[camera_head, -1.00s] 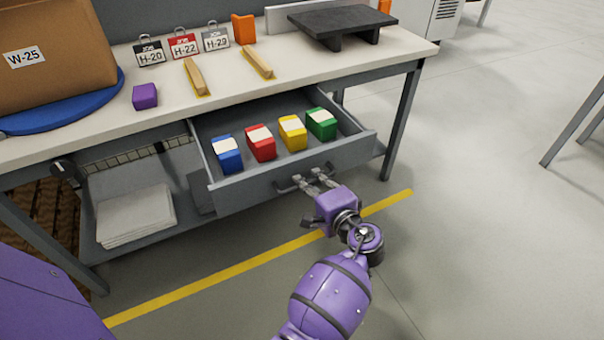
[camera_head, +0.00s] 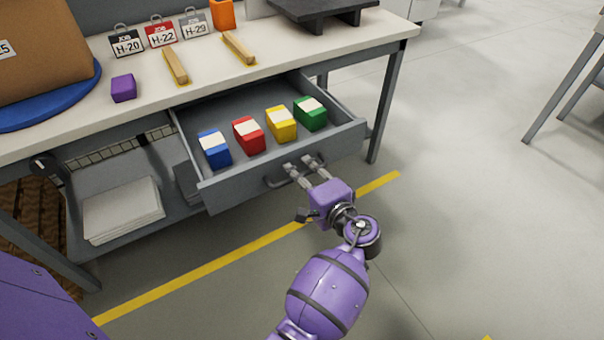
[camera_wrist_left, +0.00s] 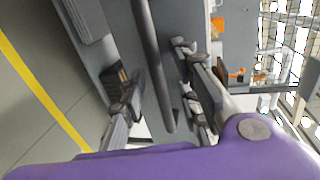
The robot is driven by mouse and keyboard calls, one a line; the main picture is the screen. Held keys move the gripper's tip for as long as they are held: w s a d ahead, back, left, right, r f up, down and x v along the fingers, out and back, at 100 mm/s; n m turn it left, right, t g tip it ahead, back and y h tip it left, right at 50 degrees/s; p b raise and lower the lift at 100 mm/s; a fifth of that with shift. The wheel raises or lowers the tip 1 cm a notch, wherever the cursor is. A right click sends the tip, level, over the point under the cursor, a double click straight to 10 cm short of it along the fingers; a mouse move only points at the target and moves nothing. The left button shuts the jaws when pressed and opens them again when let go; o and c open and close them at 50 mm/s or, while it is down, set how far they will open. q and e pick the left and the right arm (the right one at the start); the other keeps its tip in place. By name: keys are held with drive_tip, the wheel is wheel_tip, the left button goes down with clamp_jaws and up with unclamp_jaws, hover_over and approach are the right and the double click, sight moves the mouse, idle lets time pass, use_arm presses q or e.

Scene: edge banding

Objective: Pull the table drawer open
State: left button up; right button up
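The grey table drawer (camera_head: 236,187) stands pulled out from under the worktop, its inside showing. Its dark bar handle (camera_head: 274,184) is on the front panel; it also crosses the left wrist view (camera_wrist_left: 153,60). My left gripper (camera_head: 304,167), on the purple arm, is at the handle in front of the drawer. Its fingers are apart, and in the left wrist view the gripper (camera_wrist_left: 160,92) has one finger on each side of the bar, with gaps showing. My right gripper is not in view.
Blue, red, yellow and green boxes (camera_head: 281,125) stand in the drawer. The worktop (camera_head: 200,88) holds a purple block (camera_head: 123,88), wooden strips, job tags and a cardboard box (camera_head: 45,50).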

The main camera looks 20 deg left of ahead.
use_arm(q)
drive_tip(key=shift+s+d, duration=0.15)
drive_tip(key=shift+d, duration=0.05)
drive_tip(key=v, duration=1.1)
drive_tip(key=shift+s+d, duration=0.15)
drive_tip(key=shift+s, duration=0.1)
drive_tip(key=shift+w+r, duration=0.1)
